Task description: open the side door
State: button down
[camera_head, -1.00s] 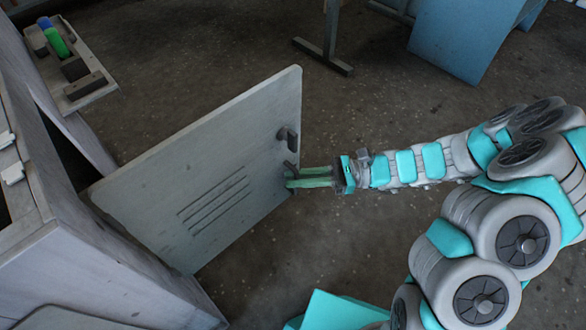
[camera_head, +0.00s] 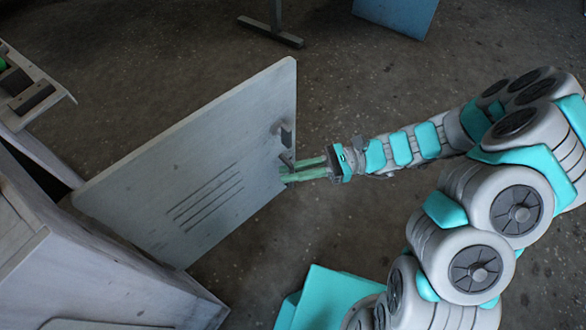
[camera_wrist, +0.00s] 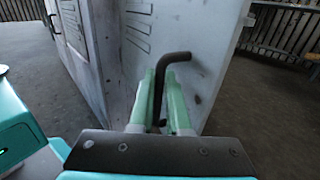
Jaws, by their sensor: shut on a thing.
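The side door (camera_head: 225,140) is a grey panel with several slots, standing well swung out from the grey housing (camera_head: 95,265). Its dark bent handle (camera_head: 285,140) is near the free edge. In the wrist view the handle (camera_wrist: 173,62) rises between the green fingers of my gripper (camera_wrist: 163,95), against the door face (camera_wrist: 120,60). In the head view my gripper (camera_head: 303,169) reaches the door from the right, with its fingers at the handle's lower part. It is shut on the handle, whose lower part is partly hidden by the fingers.
A tray (camera_head: 45,95) with dark blocks juts from the housing at the upper left. A blue panel (camera_head: 400,12) and a metal stand foot (camera_head: 270,32) are at the back. The floor around the door's free edge is clear.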

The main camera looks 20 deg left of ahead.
jog(key=c, duration=0.9)
grip_release()
jog(key=shift+w, duration=0.1)
jog(key=v, duration=0.7)
jog(key=shift+w+d, duration=0.2)
jog(key=shift+d, duration=0.15)
